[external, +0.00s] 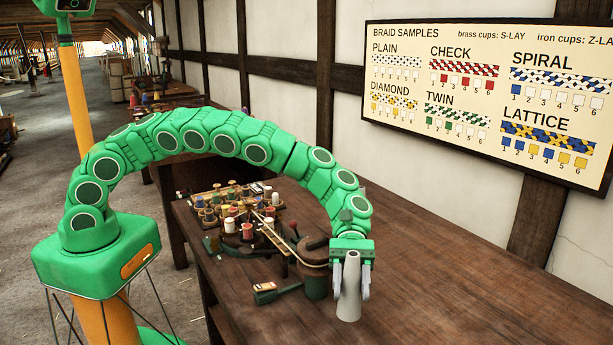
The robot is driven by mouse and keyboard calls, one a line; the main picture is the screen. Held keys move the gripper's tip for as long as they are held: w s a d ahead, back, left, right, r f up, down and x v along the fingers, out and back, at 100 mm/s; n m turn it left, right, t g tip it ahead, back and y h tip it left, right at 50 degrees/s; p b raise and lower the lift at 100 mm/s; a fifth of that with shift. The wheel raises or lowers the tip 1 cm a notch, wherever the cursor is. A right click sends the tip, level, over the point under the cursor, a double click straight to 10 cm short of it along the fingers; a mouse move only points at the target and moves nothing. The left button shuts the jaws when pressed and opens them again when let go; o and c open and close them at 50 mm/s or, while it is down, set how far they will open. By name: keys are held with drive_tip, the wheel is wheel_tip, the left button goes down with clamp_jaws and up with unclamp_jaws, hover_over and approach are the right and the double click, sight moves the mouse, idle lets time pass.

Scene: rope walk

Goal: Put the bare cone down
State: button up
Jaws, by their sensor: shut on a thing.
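The bare cone (348,292) is pale grey, with a narrow rounded top and a wider base.
A dark round pot or post (315,283) stands close left of the cone. Several coloured bobbins (247,230) stand behind on the bench. The bench is clear to the right. A braid samples board (490,100) hangs on the wall.

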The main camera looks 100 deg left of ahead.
drive_tip(key=shift+w+d+f, duration=0.1)
drive_tip(key=shift+w+f, duration=0.95)
drive_tip(key=shift+f, duration=0.25)
drive_tip(key=shift+w+f, duration=0.15)
drive_tip(key=shift+f, duration=0.8)
drive_tip(key=shift+w+f, duration=0.15)
drive_tip(key=shift+f, duration=0.8)
drive_tip(key=o, duration=1)
drive_tip(key=shift+f, duration=0.1)
drive_tip(key=shift+o, duration=0.2)
